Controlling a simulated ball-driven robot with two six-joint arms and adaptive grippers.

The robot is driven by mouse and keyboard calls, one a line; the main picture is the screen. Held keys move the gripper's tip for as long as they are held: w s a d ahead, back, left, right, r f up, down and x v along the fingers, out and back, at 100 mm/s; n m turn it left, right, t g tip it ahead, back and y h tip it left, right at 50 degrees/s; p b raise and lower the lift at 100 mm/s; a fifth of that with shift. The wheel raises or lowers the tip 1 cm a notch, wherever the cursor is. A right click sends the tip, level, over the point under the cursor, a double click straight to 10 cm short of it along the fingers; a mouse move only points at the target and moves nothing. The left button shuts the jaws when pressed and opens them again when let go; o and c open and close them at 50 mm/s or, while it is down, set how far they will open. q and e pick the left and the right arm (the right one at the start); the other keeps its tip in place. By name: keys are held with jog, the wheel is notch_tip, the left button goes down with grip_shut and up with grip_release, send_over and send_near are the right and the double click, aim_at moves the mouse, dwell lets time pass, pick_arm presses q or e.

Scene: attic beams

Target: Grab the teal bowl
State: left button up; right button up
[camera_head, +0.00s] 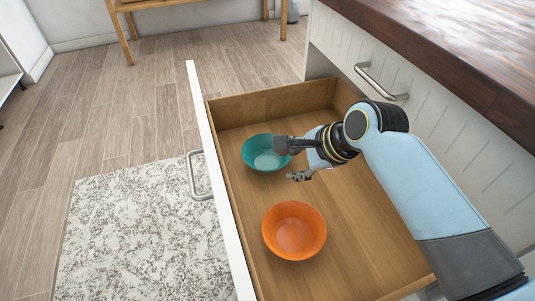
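The teal bowl (262,157) sits upright in the far part of an open wooden drawer (335,225). My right gripper (285,162) reaches in from the right. Its fingers are spread apart, with one finger over or beside the bowl's right rim and the other lower, outside the bowl. I cannot tell whether the fingers touch the rim. My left gripper does not show.
An orange bowl (294,231) stands in the drawer, nearer than the teal one. The drawer's white front (207,150) and wooden walls edge the space. A dark wooden countertop (470,50) overhangs at the upper right. A patterned rug (140,240) lies at the left.

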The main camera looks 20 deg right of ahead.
aim_at(271, 170)
jog(key=b+x, duration=0.2)
jog(key=x, duration=0.3)
jog(key=shift+w+a+f, duration=0.1)
jog(key=shift+w+f, duration=0.1)
jog(key=shift+w, duration=0.05)
jog(key=b+x, duration=0.3)
jog(key=x, duration=0.2)
jog(key=shift+w, duration=0.15)
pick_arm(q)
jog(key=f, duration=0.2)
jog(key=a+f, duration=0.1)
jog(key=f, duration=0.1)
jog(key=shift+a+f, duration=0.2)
pick_arm(e)
jog(key=shift+r, duration=0.1)
jog(key=shift+c, duration=0.4)
grip_shut()
